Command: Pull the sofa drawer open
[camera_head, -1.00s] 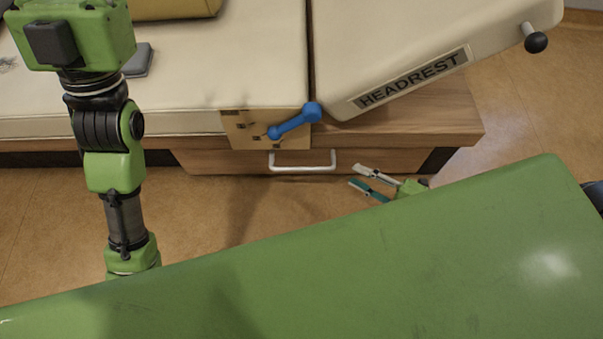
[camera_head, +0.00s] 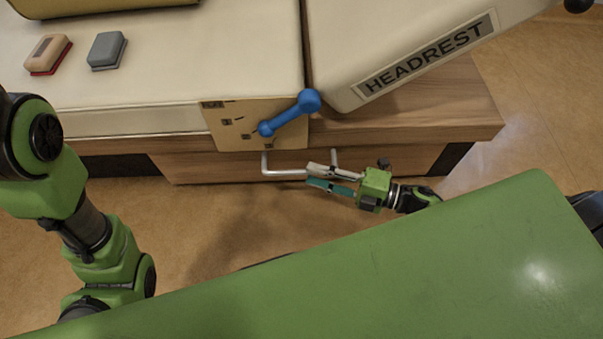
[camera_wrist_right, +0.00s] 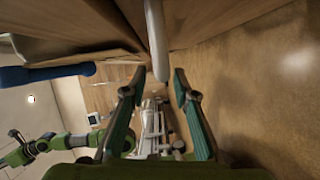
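The sofa drawer (camera_head: 215,169) is a wooden front under the cream sofa, and it looks closed. Its pale bar handle (camera_head: 284,172) is on the front and shows in the right wrist view (camera_wrist_right: 156,38) ahead of the fingers. My right gripper (camera_head: 309,175) is at the right part of the handle, partly covering it. In the right wrist view (camera_wrist_right: 156,86) the two teal fingers are apart, with the bar's end near the gap between their tips. I cannot tell whether they touch it. My left arm shows at the left edge, but its gripper is out of view.
A blue dumbbell-shaped object (camera_head: 289,113) lies by a small wooden panel (camera_head: 222,131) above the drawer. The tilted headrest (camera_head: 425,52) overhangs at right. A beige-red block (camera_head: 48,54) and a grey block (camera_head: 107,50) lie on the sofa. The floor before the drawer is clear.

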